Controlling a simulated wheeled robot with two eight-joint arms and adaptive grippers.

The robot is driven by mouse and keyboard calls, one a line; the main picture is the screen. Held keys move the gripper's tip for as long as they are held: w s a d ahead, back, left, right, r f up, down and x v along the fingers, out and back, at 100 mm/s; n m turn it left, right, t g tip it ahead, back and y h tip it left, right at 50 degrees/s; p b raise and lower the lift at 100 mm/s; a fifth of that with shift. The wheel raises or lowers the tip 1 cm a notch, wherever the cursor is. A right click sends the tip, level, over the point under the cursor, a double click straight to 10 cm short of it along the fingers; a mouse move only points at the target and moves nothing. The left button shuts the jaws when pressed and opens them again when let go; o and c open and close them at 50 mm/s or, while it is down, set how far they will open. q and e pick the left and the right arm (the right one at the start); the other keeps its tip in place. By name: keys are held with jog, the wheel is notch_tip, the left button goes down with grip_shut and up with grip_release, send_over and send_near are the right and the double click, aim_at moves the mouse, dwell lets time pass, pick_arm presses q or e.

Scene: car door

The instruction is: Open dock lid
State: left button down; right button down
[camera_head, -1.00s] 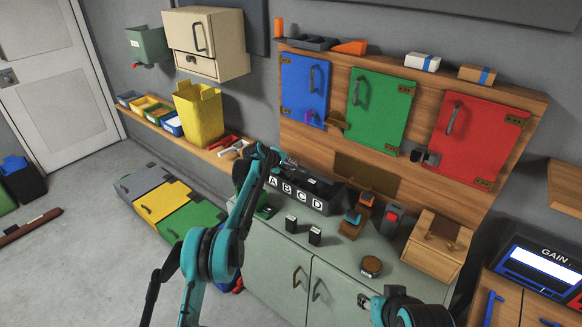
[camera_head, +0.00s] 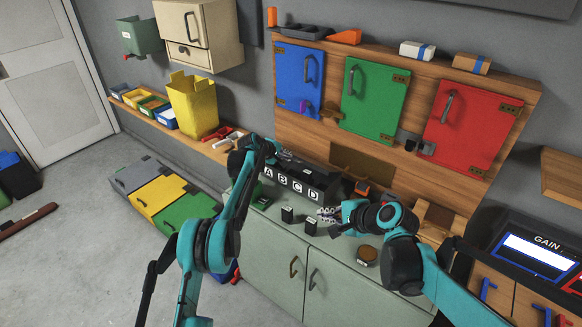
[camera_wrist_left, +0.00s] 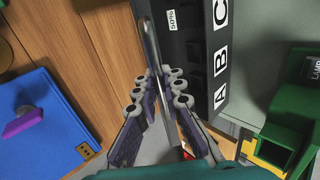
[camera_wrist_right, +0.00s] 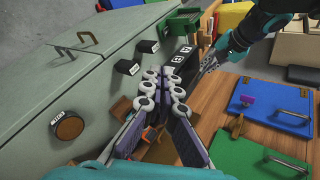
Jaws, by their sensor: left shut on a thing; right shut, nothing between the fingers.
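The black dock (camera_head: 318,177), lettered A, B, C and D, stands on the green-grey cabinet top against the wooden backboard. It also shows in the left wrist view (camera_wrist_left: 205,85). My left gripper (camera_head: 287,158) is at the dock's back left. In the left wrist view its fingers (camera_wrist_left: 160,75) are shut on a thin grey edge-on plate, which looks like the dock lid (camera_wrist_left: 150,40). How far the lid is raised I cannot tell. My right gripper (camera_head: 328,215) is in front of the dock, apart from it; its fingers (camera_wrist_right: 163,80) are shut and empty.
Two small black blocks (camera_head: 287,214) and a round brown-topped object (camera_head: 367,254) stand on the cabinet top (camera_head: 265,235). A green box (camera_wrist_left: 290,115) is beside the dock. Blue, green and red doors (camera_head: 373,101) are on the backboard above.

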jog(key=w+a+f+m+t+y, duration=0.15)
jog(key=w+f+m+y, duration=0.35)
jog(key=w+m, duration=0.7)
jog(key=w+d+f+m+t+y, duration=0.25)
jog(key=w+f+m+t, duration=0.25)
jog(key=f+m, duration=0.6)
jog(key=w+d+r+x, duration=0.1)
jog(key=x, duration=0.9)
jog(key=w+d+r+x, duration=0.1)
jog(key=x, duration=0.9)
jog(key=shift+d, duration=0.3)
jog(key=shift+g, duration=0.25)
